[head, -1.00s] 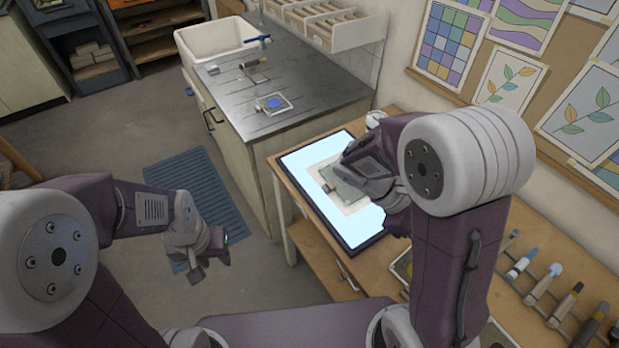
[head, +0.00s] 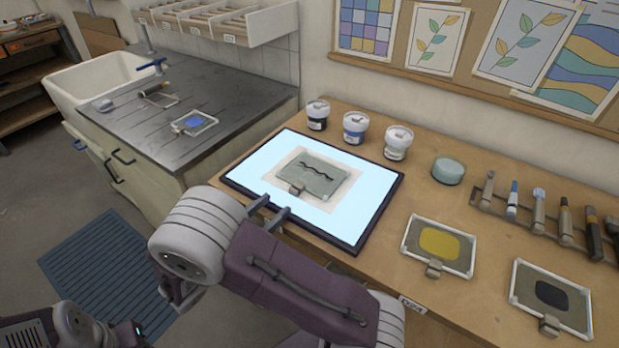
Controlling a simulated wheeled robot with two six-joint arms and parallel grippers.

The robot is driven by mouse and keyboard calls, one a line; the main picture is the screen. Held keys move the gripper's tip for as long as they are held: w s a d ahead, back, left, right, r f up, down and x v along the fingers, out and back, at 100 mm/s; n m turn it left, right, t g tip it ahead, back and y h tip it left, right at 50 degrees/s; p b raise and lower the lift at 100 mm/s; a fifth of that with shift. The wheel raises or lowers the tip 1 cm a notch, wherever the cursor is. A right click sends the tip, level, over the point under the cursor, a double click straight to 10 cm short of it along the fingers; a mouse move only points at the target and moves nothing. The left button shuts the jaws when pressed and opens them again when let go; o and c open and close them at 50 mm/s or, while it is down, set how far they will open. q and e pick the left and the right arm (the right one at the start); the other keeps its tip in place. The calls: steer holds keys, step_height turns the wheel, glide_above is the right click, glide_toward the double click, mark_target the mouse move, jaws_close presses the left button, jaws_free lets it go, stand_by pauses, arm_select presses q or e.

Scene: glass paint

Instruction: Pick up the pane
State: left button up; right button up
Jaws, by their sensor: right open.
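The pane (head: 322,183) is a grey-green rectangle of glass with a dark wavy line and a small clip-like tab on its front edge. It lies flat on a pale sheet in the middle of the lit panel (head: 372,210). My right gripper (head: 268,211) is open and empty at the panel's front-left edge, short of the pane, with its two dark fingers apart. Only part of my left gripper (head: 128,334) shows at the bottom left; its fingers are out of the picture.
Three paint jars (head: 355,128) stand behind the panel. A round pale-green tub (head: 448,171), a yellow-painted pane (head: 440,246), a dark-painted pane (head: 551,297) and a tool rack (head: 540,212) are to the right. A blue-painted pane (head: 194,123) lies on the metal counter.

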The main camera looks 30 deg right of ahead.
mark_target(292, 191)
steer(key=shift+s+x, duration=0.2)
steer(key=shift+x, duration=0.9)
steer(key=x, duration=0.4)
steer(key=shift+w+d+f, duration=0.2)
jaws_close()
